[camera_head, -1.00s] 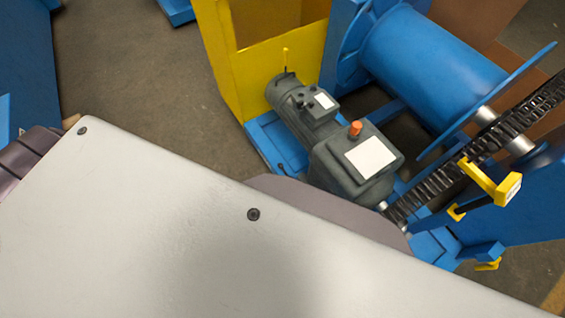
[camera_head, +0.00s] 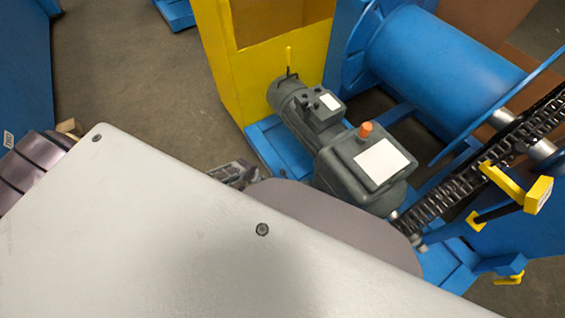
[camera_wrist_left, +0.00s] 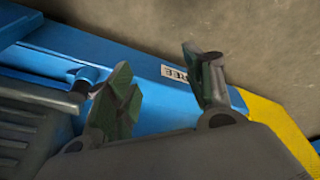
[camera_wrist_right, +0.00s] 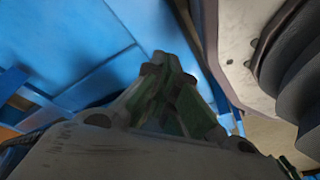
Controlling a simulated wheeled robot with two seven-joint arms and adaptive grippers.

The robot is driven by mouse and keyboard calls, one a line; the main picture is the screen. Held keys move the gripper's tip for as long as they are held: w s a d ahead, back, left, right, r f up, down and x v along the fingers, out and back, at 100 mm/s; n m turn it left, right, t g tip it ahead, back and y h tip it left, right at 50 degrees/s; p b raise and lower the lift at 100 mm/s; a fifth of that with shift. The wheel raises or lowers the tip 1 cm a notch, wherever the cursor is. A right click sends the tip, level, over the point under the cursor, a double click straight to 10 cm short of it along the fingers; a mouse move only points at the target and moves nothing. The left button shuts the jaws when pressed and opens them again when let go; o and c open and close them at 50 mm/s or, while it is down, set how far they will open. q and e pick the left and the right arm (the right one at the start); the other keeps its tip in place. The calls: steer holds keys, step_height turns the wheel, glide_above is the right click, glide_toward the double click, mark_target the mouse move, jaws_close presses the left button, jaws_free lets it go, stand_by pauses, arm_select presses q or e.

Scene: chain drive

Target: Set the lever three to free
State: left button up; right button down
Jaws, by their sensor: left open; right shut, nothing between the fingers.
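In the left wrist view, a short lever-like part (camera_wrist_left: 82,84), blue with a dark end, sits on a blue base beside a grey ribbed housing. A small white label (camera_wrist_left: 174,73) on the base appears to read FREE upside down. My left gripper (camera_wrist_left: 160,80) is open, with one finger near the dark end and the label showing between the fingers; contact cannot be told. In the head view, part of my left gripper (camera_head: 235,174) shows past my large grey arm link, left of the blue base. My right gripper (camera_wrist_right: 165,75) is shut and empty before a blue surface.
A grey motor (camera_head: 355,160) with an orange knob (camera_head: 366,130) stands on the blue base (camera_head: 262,150). A chain (camera_head: 465,175), blue drum (camera_head: 440,65) and yellow-ended handle (camera_head: 537,194) are to its right. A yellow frame (camera_head: 225,80) stands behind. Floor is clear at left.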

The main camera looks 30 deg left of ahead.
mark_target(282, 171)
arm_select(q)
steer(key=w+d+r+n+g+h+b, duration=0.1)
steer(key=w+d+r+b, duration=0.2)
steer(key=w+r+b, duration=0.1)
steer(key=w+d+r+n+h+b, duration=0.1)
steer(key=w+d+r+n+b, duration=0.1)
steer(key=w+b, duration=0.5)
steer(key=shift+w+d+r+g+b, duration=0.2)
steer(key=shift+d+r+g+b, duration=0.2)
steer(key=shift+r+b, duration=0.6)
arm_select(e)
steer(key=w+a+r+t+y, duration=0.1)
steer(key=w+a+r, duration=0.2)
steer(key=r, duration=0.5)
steer(key=w+a+r+y, duration=0.1)
steer(key=w+a+r, duration=0.2)
steer(key=r, duration=0.6)
steer(key=shift+w+a+t, duration=0.15)
steer(key=shift+a+t, duration=0.25)
steer(key=shift+a, duration=0.55)
arm_select(q)
steer(key=shift+f, duration=0.1)
steer(key=shift+f, duration=0.2)
arm_select(e)
steer(key=shift+f, duration=0.2)
